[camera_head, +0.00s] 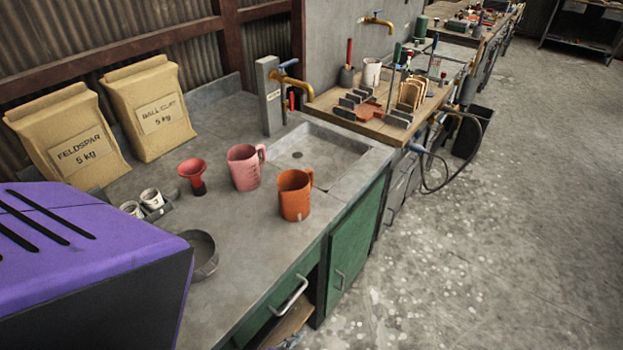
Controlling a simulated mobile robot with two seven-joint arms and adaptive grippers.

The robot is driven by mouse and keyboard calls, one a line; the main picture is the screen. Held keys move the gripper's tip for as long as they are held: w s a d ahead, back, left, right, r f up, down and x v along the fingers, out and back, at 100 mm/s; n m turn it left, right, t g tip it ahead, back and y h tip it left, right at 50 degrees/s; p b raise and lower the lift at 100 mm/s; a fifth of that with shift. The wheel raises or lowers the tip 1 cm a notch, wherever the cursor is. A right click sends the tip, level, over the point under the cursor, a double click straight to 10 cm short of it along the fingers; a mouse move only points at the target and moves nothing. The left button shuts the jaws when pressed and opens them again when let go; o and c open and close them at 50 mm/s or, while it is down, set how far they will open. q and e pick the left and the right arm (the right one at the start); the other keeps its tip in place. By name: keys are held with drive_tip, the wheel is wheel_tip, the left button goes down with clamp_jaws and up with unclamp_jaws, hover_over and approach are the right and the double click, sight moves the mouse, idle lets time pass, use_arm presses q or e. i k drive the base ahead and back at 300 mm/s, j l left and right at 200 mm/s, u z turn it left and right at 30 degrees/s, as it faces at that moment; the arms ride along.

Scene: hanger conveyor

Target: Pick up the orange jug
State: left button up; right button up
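The orange jug (294,197) stands upright on the grey counter (235,255), close to its front edge and just left of the sink. Its handle is on the right side. A pink jug (244,168) stands behind it to the left, with a small gap between the two. Neither of my grippers shows in the head view.
A grey sink (315,152) with a tap (290,75) lies right of the jugs. A red funnel (193,176), small white cups (152,199) and a grey bowl (203,252) stand to the left. Two paper bags (150,108) stand behind. A purple box-like body fills the lower left.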

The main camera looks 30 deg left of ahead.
sight(294, 186)
drive_tip(key=i+l+u, duration=0.25)
drive_tip(key=u, duration=0.25)
drive_tip(key=i+l+u, duration=0.25)
drive_tip(key=u, duration=0.2)
drive_tip(key=i+l+u, duration=0.1)
drive_tip(key=l+u, duration=0.4)
drive_tip(key=i+l+u, duration=0.1)
drive_tip(key=l+u, duration=0.35)
